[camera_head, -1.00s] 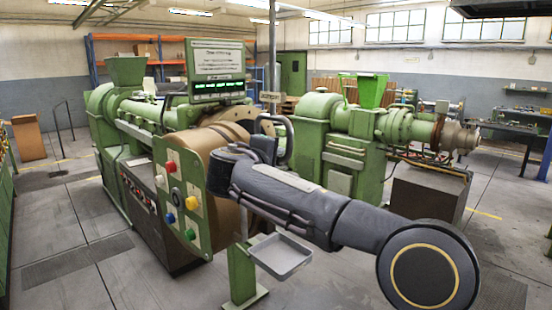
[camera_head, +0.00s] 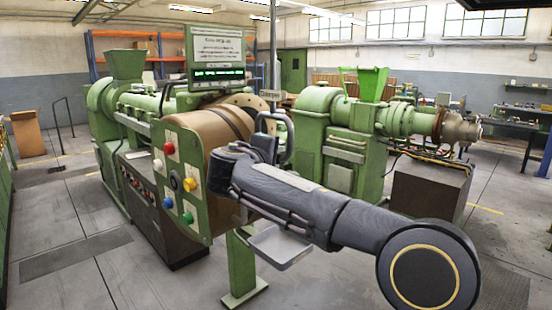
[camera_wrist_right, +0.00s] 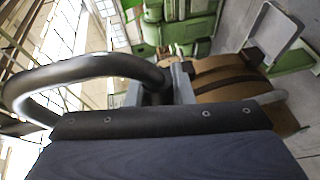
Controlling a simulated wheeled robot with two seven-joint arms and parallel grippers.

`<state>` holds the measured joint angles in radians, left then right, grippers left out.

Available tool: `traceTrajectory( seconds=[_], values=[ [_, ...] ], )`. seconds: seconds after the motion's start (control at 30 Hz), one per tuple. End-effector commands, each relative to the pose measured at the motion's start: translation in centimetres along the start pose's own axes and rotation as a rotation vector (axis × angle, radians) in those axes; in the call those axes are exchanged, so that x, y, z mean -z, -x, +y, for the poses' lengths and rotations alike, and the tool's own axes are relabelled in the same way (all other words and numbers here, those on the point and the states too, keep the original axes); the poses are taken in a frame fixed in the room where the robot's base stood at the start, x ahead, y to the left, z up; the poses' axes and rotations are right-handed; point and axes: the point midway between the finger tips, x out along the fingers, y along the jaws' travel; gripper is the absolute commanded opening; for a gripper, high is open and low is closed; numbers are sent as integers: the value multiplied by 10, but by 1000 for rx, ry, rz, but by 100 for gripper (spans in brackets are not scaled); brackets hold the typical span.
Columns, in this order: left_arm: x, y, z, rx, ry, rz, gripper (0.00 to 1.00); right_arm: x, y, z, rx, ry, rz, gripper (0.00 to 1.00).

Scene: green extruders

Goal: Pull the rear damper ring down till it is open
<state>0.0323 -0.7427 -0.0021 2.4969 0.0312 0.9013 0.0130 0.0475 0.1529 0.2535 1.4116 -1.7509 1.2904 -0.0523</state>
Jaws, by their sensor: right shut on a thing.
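The damper ring is a dark, rounded loop (camera_head: 290,132) in front of the brown drum in the head view. It also shows as a thick dark curve (camera_wrist_right: 85,68) in the right wrist view. My right gripper (camera_head: 265,147) is shut on the ring. In the right wrist view its fingers (camera_wrist_right: 178,86) close around the near end of the loop, which partly hides between them. What the ring hangs from is not clear. My left gripper is not in view.
The brown drum (camera_head: 222,131) and green button panel (camera_head: 181,180) are left of my right arm. A grey tray (camera_head: 280,248) on a green post (camera_head: 241,268) is below the arm. Another green extruder (camera_head: 312,130) stands behind. Grey floor is open at the front left.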

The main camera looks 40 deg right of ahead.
Motion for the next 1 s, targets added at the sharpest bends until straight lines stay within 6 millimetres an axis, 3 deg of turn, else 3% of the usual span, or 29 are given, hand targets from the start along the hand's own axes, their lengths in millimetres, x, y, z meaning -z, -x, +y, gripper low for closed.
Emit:
traceTrajectory(
  seconds=[0.17,0.2,0.33,0.67,1.0],
  values=[
    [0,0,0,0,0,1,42,1,-1,-9,19,9,-5,0],
    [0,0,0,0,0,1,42,1,-1,-9,19,10,-6,26],
    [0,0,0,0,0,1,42,1,-1,-8,17,9,-5,42],
    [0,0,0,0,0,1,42,1,3,-6,12,6,-2,42],
    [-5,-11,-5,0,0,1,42,2,56,-7,13,7,1,42]
  ],
)
